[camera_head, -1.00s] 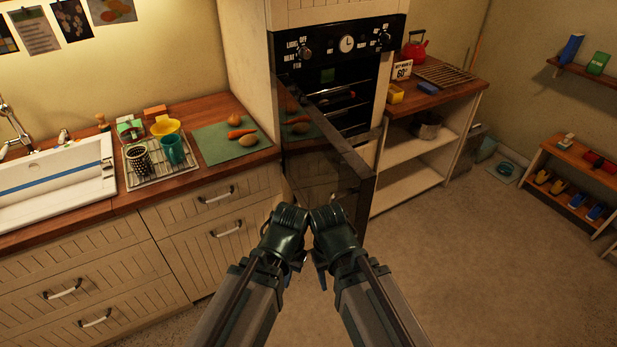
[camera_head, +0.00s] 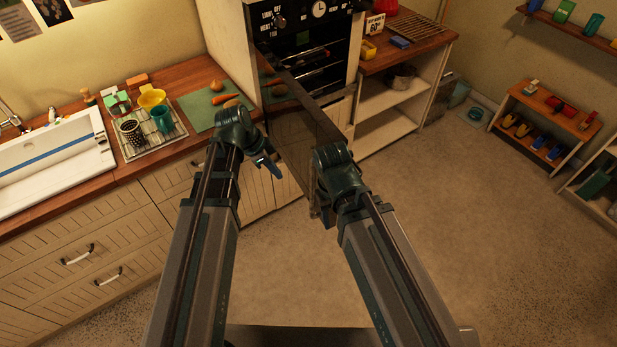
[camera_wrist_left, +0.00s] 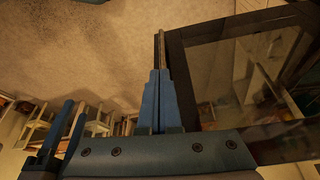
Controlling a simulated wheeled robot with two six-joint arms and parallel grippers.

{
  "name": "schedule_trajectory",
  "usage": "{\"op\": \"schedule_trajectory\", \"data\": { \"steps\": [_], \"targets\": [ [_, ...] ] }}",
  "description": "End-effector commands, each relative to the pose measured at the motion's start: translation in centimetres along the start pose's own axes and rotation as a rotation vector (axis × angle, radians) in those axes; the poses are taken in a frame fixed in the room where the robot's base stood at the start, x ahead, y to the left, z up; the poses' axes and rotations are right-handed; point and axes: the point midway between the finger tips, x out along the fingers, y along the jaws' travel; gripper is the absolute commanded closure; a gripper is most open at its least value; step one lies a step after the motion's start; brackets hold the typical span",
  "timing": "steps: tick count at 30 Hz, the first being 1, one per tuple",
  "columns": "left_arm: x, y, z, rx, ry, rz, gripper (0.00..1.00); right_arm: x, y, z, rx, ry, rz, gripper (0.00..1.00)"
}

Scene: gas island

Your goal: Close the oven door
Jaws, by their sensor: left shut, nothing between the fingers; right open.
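The oven (camera_head: 318,12) is built into a tall cabinet in the head view. Its dark-framed glass door (camera_head: 292,132) stands wide open, reaching out from the oven's left side. My left gripper (camera_head: 271,166) is left of the door, its blue fingers shut and empty. In the left wrist view, its shut fingers (camera_wrist_left: 158,100) point up beside the door's dark frame (camera_wrist_left: 182,85); I cannot tell whether they touch. My right gripper (camera_head: 322,208) is at the door's outer edge, open; its fingers are mostly hidden, so contact is unclear.
A wooden counter (camera_head: 185,80) with a sink (camera_head: 60,150), dish rack (camera_head: 155,140) and green mat (camera_head: 200,105) lies left. A shelf unit (camera_head: 395,105) stands right of the oven, close to the door's swing. The floor (camera_head: 440,220) at right is clear.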

Motion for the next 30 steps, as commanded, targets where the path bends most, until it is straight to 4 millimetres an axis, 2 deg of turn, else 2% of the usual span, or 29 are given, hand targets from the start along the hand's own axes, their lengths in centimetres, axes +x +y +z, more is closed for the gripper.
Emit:
{"op": "schedule_trajectory", "data": {
  "steps": [4, 8, 27, 29, 30],
  "targets": [
    [-0.3, -0.4, 0.0, 0.023, 0.012, -0.004, 1.0, -0.2, 0.0, 0.0, 0.0, 0.0, 0.0, 0.5],
    [0.3, -0.3, 0.1, 0.023, 0.011, -0.004, 1.0, 0.4, 0.0, -0.1, 0.001, 0.0, 0.0, 0.5],
    [9.8, -0.3, 0.1, 0.022, 0.009, -0.002, 1.0, 9.2, -0.8, -0.6, -0.008, 0.002, 0.002, 0.5],
    [10.5, -0.3, 0.1, 0.022, 0.009, -0.002, 1.0, 9.8, -0.9, -0.6, -0.01, 0.002, 0.003, 0.5],
    [10.3, -0.4, -0.7, 0.024, 0.009, -0.002, 1.0, 9.3, -0.8, -0.6, -0.01, 0.002, 0.003, 0.5]
  ]
}}
